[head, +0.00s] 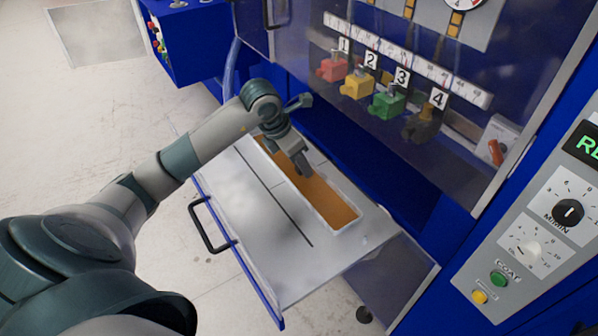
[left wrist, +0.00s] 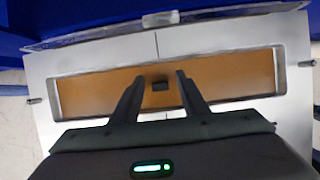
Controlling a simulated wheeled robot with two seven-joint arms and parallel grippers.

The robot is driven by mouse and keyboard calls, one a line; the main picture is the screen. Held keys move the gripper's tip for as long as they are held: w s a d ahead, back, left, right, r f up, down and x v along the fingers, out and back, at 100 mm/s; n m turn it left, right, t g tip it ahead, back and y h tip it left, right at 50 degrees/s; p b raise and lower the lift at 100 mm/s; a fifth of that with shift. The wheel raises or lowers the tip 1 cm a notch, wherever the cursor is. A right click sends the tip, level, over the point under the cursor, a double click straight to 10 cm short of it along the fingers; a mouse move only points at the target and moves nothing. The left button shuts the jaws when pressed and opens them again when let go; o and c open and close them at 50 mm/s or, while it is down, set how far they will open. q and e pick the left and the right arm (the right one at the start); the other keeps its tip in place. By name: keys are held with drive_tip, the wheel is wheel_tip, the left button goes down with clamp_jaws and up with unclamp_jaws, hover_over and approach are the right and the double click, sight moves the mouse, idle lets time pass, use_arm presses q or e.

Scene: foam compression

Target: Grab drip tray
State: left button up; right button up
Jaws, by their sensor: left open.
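The drip tray (head: 325,198) is a long trough with an orange-brown floor and a pale rim, set into the grey top of a pulled-out drawer (head: 262,222). In the left wrist view the tray (left wrist: 235,75) runs across the picture. My left gripper (head: 303,168) is over the tray, pointing down at its floor, with its fingers apart. I cannot tell whether the fingers touch the tray. My right gripper is not in view.
The blue machine stands behind the drawer, with a clear panel and numbered red, yellow, green and dark valves (head: 388,102). A black handle (head: 208,225) is on the drawer's front. A control panel (head: 535,215) is at the right. The floor (head: 60,130) at left is clear.

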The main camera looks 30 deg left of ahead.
use_arm(q)
clamp_jaws()
drive_tip(key=shift+r, duration=0.2)
drive_tip(key=shift+r, duration=0.3)
wheel_tip(320, 180, up, 4)
drive_tip(key=shift+f+p, duration=0.25)
drive_tip(key=shift+p, duration=0.9)
drive_tip(key=s+d+r+p, duration=0.4)
drive_tip(key=d+r+p, duration=0.1)
drive_tip(key=d, duration=0.5)
drive_tip(key=shift+s+d+r, duration=0.3)
drive_tip(key=shift+s+r, duration=0.05)
drive_tip(key=shift+r, duration=0.45)
